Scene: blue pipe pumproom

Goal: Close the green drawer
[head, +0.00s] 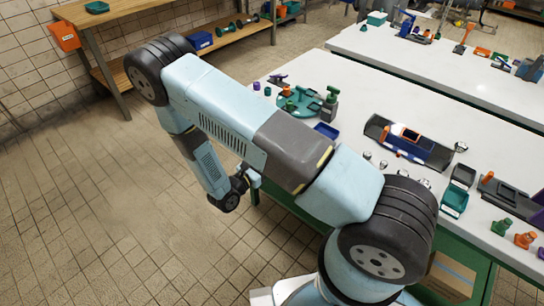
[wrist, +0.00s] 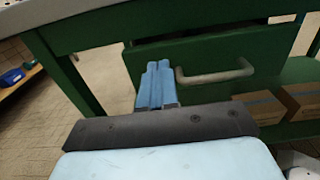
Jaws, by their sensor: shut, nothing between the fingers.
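The green drawer (wrist: 225,50) shows in the wrist view under the bench top. Its front carries a pale grey bar handle (wrist: 215,76). A dark strip runs above the front, but I cannot tell how far the drawer stands out. My gripper (wrist: 158,66) is shut and empty, its blue fingers together in front of the drawer's left part, left of the handle. I cannot tell whether the fingertips touch the front. In the head view my gripper (head: 251,179) is low beside the bench's left end, and my arm hides most of the drawer side.
The white bench top (head: 345,105) above holds tools, bins and small parts. Cardboard boxes (wrist: 255,107) sit on a shelf below the drawer. A wooden workbench (head: 130,15) stands at the back left. The tiled floor (head: 110,210) at left is clear.

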